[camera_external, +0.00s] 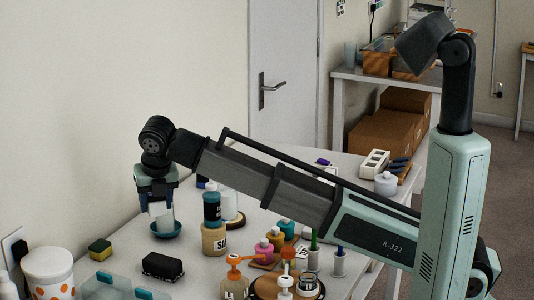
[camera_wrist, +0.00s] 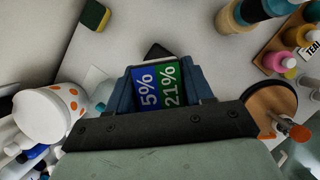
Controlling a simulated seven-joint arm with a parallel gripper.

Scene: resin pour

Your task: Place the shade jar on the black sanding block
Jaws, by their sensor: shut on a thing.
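My gripper (camera_external: 157,208) is shut on a small whitish jar (camera_external: 162,216), which I take to be the shade jar. In the wrist view the jar's top (camera_wrist: 158,86) is blue and green, with "5%" and "21%", between my fingers (camera_wrist: 160,88). A dark edge beyond my fingers in the wrist view (camera_wrist: 158,50) may be this block, mostly hidden.
A yellow-green sponge (camera_external: 100,250) and an orange-dotted tub (camera_external: 48,272) stand left. A clear tray (camera_external: 105,287) lies in front.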

